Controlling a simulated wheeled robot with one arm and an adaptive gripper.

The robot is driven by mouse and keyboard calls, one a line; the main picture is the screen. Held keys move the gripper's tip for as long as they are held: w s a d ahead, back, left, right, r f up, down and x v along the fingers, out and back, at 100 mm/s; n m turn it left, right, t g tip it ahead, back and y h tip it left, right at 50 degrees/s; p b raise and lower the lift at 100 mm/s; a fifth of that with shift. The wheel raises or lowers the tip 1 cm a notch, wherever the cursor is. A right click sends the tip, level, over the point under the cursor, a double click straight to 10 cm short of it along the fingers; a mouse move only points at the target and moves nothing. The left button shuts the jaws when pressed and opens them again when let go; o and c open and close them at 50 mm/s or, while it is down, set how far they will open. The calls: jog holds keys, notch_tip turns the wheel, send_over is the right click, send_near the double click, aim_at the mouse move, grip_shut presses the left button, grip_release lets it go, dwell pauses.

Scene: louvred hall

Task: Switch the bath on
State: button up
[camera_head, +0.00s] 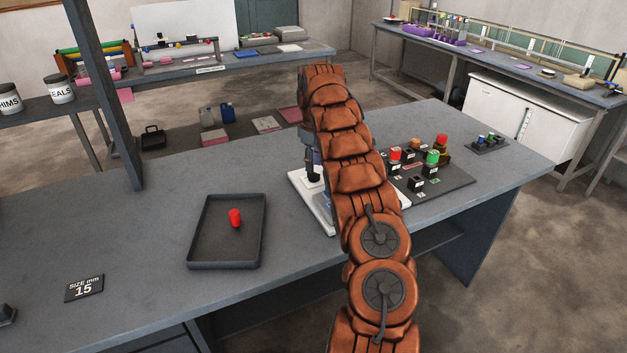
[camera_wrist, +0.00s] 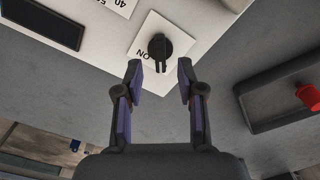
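A black knob (camera_wrist: 160,47) sits on a pale square plate (camera_wrist: 145,48) with the word "ON" beside it in the wrist view. The plate is on a white unit (camera_wrist: 95,32), which also shows partly in the head view (camera_head: 326,219), mostly hidden behind my arm. My gripper (camera_wrist: 160,76) is open and empty. In the wrist view its two fingertips appear just short of the knob, one to each side. I cannot tell the remaining distance. In the head view the gripper is largely hidden by my arm.
A dark tray (camera_head: 197,232) with a red piece (camera_head: 235,217) lies left of the unit. A dark board (camera_head: 455,182) with several coloured buttons stands right of my arm. A "SIZE mm 15" plate (camera_head: 84,288) lies at front left. The bench between is clear.

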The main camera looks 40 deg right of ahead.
aim_at(314, 173)
notch_tip(314, 173, down, 3)
jog(key=shift+s+f+b, duration=0.1)
jog(key=shift+f+b, duration=0.05)
jog(key=shift+b, duration=0.3)
jog(key=shift+f+b, duration=0.35)
jog(key=shift+b, duration=0.05)
grip_shut()
dwell(0.4)
